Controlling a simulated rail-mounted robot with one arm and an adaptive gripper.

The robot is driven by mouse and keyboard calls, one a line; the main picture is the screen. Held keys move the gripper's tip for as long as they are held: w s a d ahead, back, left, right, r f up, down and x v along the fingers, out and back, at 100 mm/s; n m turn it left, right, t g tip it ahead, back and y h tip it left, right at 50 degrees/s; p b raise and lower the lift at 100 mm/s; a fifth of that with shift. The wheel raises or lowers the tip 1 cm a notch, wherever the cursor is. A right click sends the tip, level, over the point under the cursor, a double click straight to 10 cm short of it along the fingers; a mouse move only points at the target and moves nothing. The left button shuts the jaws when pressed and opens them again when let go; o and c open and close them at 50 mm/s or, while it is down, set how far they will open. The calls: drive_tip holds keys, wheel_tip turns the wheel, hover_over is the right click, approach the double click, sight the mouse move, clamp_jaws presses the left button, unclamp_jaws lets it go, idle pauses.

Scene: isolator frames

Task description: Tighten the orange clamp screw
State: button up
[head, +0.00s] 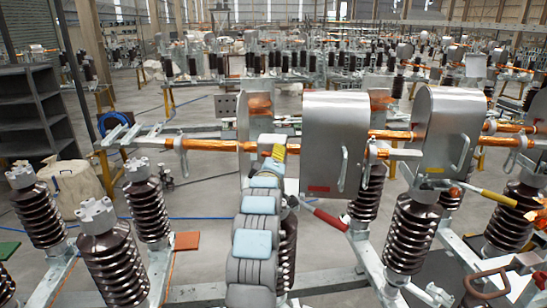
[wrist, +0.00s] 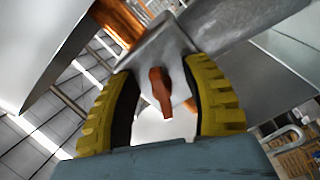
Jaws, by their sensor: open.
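The orange clamp screw (wrist: 160,90) shows in the wrist view as a small orange-red tab. It stands out from a grey metal clamp plate (wrist: 158,48). My gripper (wrist: 168,95) is open, with its two yellow ridged fingers on either side of the screw. Gaps show between the screw and both fingers, and I cannot tell how deep it sits between them. In the head view my gripper (head: 279,152) is at the copper bar, left of a grey metal housing. The screw cannot be made out there, hidden by my gripper and arm.
The grey housing (head: 336,140) stands close to the right of my gripper. A copper-coloured bar (head: 215,145) runs to its left. Brown ribbed insulators (head: 117,262) stand at the front left. A red-handled lever (head: 325,217) lies right of my arm. Floor shows at the left.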

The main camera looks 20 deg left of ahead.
clamp_jaws()
drive_tip(key=shift+f+b, duration=0.15)
drive_tip(key=shift+b, duration=0.2)
